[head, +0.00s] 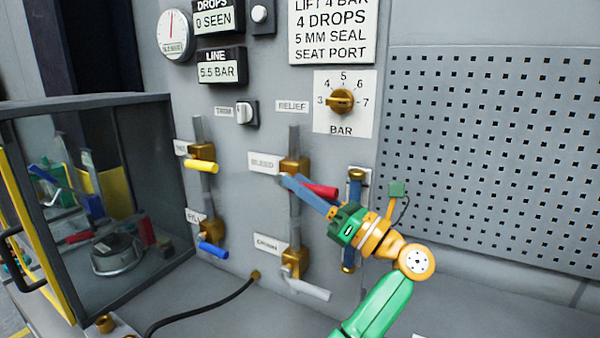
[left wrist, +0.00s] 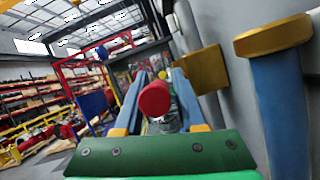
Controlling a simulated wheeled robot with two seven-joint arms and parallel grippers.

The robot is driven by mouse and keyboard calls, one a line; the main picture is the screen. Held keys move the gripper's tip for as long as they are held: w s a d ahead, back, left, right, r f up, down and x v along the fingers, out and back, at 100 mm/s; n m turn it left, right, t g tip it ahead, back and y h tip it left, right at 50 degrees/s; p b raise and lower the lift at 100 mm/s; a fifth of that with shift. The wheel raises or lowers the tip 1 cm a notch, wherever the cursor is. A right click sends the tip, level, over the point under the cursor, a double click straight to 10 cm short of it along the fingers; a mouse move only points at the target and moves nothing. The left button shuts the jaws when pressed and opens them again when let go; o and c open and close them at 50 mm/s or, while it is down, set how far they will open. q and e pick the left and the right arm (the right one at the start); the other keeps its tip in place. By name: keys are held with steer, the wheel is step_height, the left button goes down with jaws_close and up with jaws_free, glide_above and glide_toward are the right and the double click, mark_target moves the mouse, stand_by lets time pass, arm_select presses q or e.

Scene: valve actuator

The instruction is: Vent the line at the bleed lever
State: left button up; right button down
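The bleed lever is a red handle (head: 321,191) on a brass valve (head: 294,166) beside the BLEED label (head: 264,162). My left gripper (head: 292,181), green with blue fingers, reaches in from the lower right at this valve. In the left wrist view the round red handle end (left wrist: 154,98) lies between the two blue fingers (left wrist: 159,88), with one finger on each side. The fingers look apart, with slight gaps beside the handle; contact is not clear. Part of the handle is hidden by the fingers in the head view. My right gripper is not in view.
A blue upright part with brass ends (head: 355,190) stands just right of the valve, close to my gripper; it looms in the left wrist view (left wrist: 278,105). A white DRAIN lever (head: 308,289) is below. Yellow (head: 201,166) and blue (head: 213,250) levers are left. The relief knob (head: 340,101) is above.

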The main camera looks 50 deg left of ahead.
arm_select(q)
steer(key=shift+s+a+r, duration=0.15)
steer(key=shift+a, duration=0.05)
steer(key=c, duration=0.3)
jaws_close()
stand_by(1.1)
